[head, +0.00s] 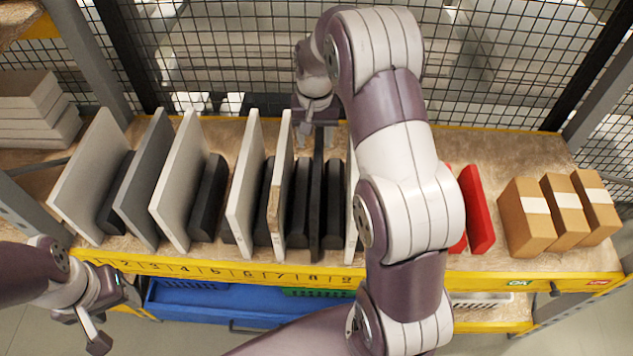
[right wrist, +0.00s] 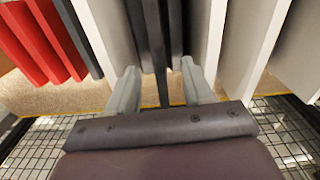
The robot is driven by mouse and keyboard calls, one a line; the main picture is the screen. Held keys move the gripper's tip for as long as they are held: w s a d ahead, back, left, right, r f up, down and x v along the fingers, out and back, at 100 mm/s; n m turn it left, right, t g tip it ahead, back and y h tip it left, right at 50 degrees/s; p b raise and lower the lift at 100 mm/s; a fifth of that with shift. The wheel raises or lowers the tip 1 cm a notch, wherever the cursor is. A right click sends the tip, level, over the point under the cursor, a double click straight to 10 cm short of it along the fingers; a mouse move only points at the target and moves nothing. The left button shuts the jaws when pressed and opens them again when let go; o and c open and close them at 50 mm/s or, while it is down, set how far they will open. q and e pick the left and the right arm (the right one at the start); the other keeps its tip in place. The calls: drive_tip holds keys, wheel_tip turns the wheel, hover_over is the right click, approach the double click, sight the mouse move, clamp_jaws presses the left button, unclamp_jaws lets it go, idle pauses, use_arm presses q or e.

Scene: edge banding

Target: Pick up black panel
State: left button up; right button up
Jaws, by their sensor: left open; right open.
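The black panel (head: 317,200) stands upright and thin in the rack on the shelf, near mark 8, between dark rounded dividers. It also shows in the right wrist view (right wrist: 156,60). My right gripper (head: 318,133) is behind the row at the far edge, over the panel's far end. In the right wrist view my right gripper (right wrist: 160,88) is open, with one finger on each side of the black panel and a gap to it. My left gripper (head: 92,335) is open and empty, low in front of the shelf at the left.
Grey and white panels (head: 182,180) stand left of the black panel, with black dividers (head: 210,195) between them. Red panels (head: 476,210) and cardboard boxes (head: 527,217) are at the right. A wire mesh fence (head: 240,60) stands behind. A blue crate (head: 215,305) sits below.

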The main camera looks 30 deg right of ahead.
sight(317, 166)
drive_tip(key=shift+w+d+f+m+p, duration=0.35)
drive_tip(key=shift+d+f+m, duration=0.05)
drive_tip(key=shift+d+f, duration=0.35)
drive_tip(key=f+p, duration=0.1)
drive_tip(key=f, duration=0.2)
drive_tip(key=f+p, duration=0.2)
drive_tip(key=f, duration=0.2)
drive_tip(key=f+p, duration=0.2)
drive_tip(key=f, duration=0.2)
drive_tip(key=shift+w+f, duration=0.1)
drive_tip(key=shift+w, duration=0.15)
drive_tip(key=shift+f, duration=0.2)
clamp_jaws()
drive_tip(key=shift+w+r, duration=0.15)
